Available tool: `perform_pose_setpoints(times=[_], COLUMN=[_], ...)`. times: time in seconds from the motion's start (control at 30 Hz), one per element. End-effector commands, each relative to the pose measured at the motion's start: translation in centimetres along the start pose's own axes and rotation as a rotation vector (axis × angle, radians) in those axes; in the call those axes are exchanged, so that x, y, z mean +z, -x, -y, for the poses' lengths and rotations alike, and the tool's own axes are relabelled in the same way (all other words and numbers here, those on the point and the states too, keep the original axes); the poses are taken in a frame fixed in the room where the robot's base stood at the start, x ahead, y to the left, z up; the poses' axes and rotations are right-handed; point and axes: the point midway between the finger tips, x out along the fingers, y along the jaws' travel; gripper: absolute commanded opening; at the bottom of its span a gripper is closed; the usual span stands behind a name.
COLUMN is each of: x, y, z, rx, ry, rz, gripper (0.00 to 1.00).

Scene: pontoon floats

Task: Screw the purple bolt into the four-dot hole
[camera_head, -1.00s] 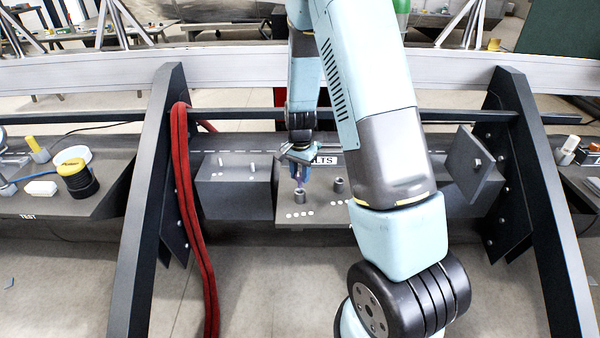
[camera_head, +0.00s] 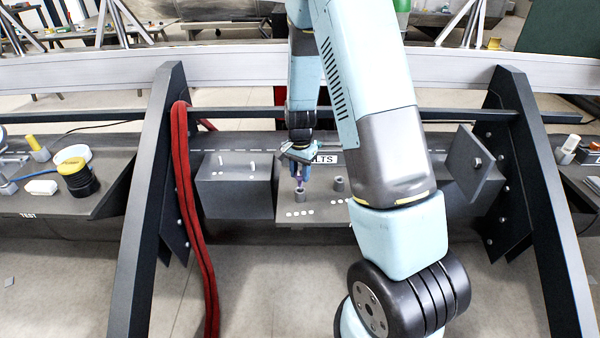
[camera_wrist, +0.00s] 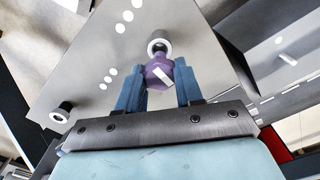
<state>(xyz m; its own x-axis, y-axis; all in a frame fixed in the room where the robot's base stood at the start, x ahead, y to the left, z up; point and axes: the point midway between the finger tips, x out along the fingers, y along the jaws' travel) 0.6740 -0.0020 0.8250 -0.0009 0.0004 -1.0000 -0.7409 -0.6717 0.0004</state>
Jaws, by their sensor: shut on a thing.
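The purple bolt (camera_wrist: 160,72) is held between the two blue fingers of my gripper (camera_wrist: 160,84). It has a white mark on its head. In the head view the bolt (camera_head: 300,183) hangs below my gripper (camera_head: 299,172), at the mouth of a grey collar (camera_head: 299,196) beside a row of four white dots (camera_head: 300,214). The wrist view shows this collar (camera_wrist: 158,46) just beyond the bolt. I cannot tell whether the bolt's tip is inside it. A second collar (camera_head: 339,185) stands to the right, with fewer dots before it.
The collars stand on a grey plate (camera_head: 318,219) with a label behind. A grey block (camera_head: 235,190) with white pegs is to the left. Red hoses (camera_head: 186,220) hang by the left dark frame post. A tilted plate (camera_head: 469,163) is at the right.

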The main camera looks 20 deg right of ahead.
Motion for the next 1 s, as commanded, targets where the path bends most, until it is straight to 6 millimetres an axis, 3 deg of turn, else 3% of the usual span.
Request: perform_pose_setpoints(times=[1.0], x=[0.0], y=[-1.2], z=[0.0], rx=[0.000], ry=[-0.001], rz=[0.000], gripper=[0.00])
